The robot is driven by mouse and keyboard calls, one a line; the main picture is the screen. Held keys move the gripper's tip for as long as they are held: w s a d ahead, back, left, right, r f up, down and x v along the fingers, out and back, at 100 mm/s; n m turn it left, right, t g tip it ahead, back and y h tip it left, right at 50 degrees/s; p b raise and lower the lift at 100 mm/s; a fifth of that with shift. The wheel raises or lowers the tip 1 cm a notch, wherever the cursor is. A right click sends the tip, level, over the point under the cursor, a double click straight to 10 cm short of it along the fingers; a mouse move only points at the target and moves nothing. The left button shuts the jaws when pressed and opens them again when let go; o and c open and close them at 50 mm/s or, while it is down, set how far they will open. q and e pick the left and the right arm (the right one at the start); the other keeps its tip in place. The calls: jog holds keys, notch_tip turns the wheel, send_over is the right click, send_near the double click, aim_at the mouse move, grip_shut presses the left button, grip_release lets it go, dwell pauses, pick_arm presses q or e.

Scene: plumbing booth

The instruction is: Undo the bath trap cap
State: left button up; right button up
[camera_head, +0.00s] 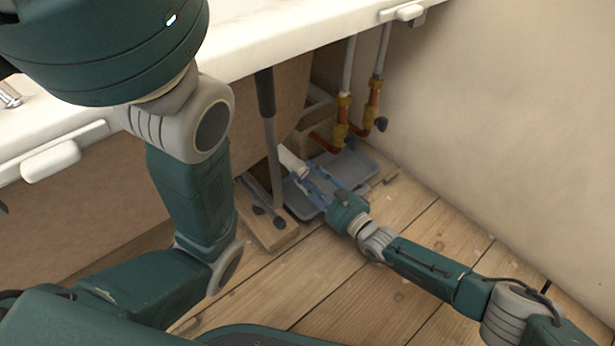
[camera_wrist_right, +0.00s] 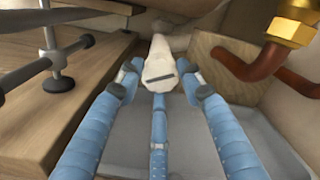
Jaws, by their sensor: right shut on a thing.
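The white bath trap cap (camera_wrist_right: 160,71) is a tapered piece with a dark slot across its near face, in the right wrist view. It sits at the lower end of a pale pipe under the bath and shows small in the head view (camera_head: 291,160). My right gripper (camera_head: 305,177) has its blue fingers around the cap. In the right wrist view its fingertips (camera_wrist_right: 160,78) press against the cap's sides, with a third finger below. The cap's far side and its joint to the trap are partly hidden. My left gripper is outside the view.
A grey tray (camera_head: 350,172) lies on the floorboards below the cap. Copper pipes with brass fittings (camera_head: 343,112) rise to the right, by a wooden block (camera_wrist_right: 209,62). The bath rim (camera_head: 270,40) hangs above.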

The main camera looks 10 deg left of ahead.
jog(key=shift+r, duration=0.1)
jog(key=o, duration=0.9)
jog(key=shift+d, duration=0.1)
jog(key=shift+s+d, duration=0.2)
jog(key=v, duration=1.1)
jog(key=shift+s+d, duration=0.1)
jog(key=shift+s, duration=0.05)
